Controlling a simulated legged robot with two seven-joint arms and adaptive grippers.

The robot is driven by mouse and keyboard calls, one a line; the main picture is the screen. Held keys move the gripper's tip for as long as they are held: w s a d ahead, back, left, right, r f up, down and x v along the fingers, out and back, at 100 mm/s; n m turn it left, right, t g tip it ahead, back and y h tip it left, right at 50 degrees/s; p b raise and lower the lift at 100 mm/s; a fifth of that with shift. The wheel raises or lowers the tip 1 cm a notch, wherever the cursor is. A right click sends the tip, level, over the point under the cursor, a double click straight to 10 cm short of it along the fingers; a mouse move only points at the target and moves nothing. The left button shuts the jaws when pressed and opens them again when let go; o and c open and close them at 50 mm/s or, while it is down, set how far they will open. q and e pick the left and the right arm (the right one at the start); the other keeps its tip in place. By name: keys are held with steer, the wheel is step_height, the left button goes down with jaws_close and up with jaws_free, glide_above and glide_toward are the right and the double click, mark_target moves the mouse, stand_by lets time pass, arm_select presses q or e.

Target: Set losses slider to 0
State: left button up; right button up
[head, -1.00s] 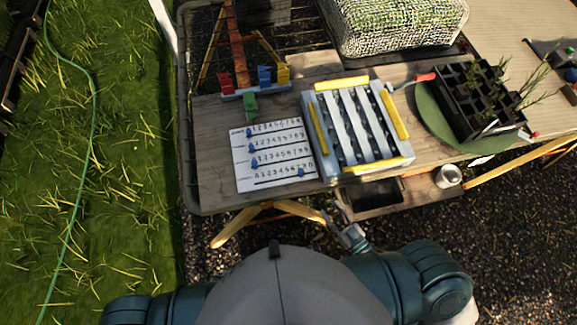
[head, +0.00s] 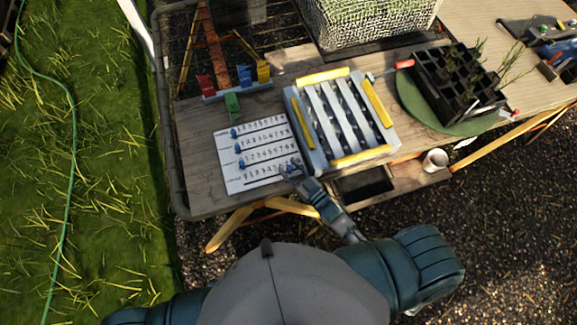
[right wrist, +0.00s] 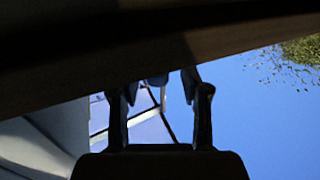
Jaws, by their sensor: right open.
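A white slider board (head: 255,152) with several numbered rows lies on the table. Blue knobs sit at the left end of the upper rows, such as the top knob (head: 233,133). The row labels are too small to read. My right gripper (head: 291,169) is open at the right part of the bottom row. It covers where that row's knob was, and I cannot tell whether it touches it. In the right wrist view the two dark fingers (right wrist: 158,92) stand apart, under a dark brown band. My left gripper is not in view.
The wooden table (head: 195,150) carries a grey rack with yellow bars (head: 340,118) right of the board. Behind are small coloured clips (head: 240,80) and a seedling tray (head: 455,80) on a green mat. A tin (head: 435,160) stands on a lower shelf.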

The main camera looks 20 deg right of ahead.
steer(key=shift+w, duration=0.35)
jaws_close()
steer(key=shift+a, duration=0.1)
